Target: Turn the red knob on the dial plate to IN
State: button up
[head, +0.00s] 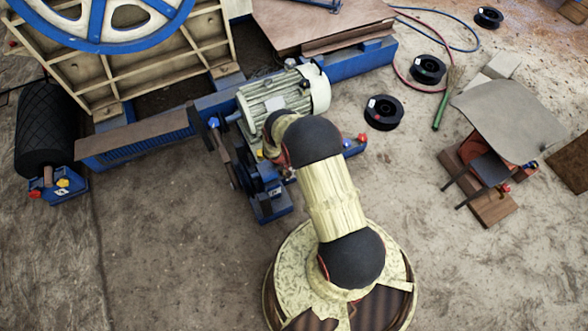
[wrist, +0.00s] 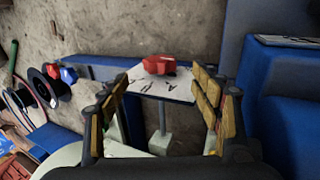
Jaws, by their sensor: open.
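In the wrist view the red knob (wrist: 158,65) sits on a white dial plate (wrist: 182,90) with dark markings. The lettering is too small to read, so I cannot tell where the knob points. My gripper (wrist: 162,85) is open, with its yellow-padded fingers to the left and right of the plate in the picture. The knob shows between and beyond the fingertips, and nothing is held. In the head view my arm covers much of the area by the motor, and I cannot make out the dial plate there.
A blue housing (wrist: 275,100) fills the wrist view's right side, close to the right finger. A blue-and-red knob pair (wrist: 62,74) is at left. In the head view a grey motor (head: 285,95) stands beyond my arm; black spools (head: 384,112) lie right. Foreground floor left is clear.

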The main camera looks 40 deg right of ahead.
jog(key=shift+a+r, duration=0.2)
jog(key=shift+r, duration=0.2)
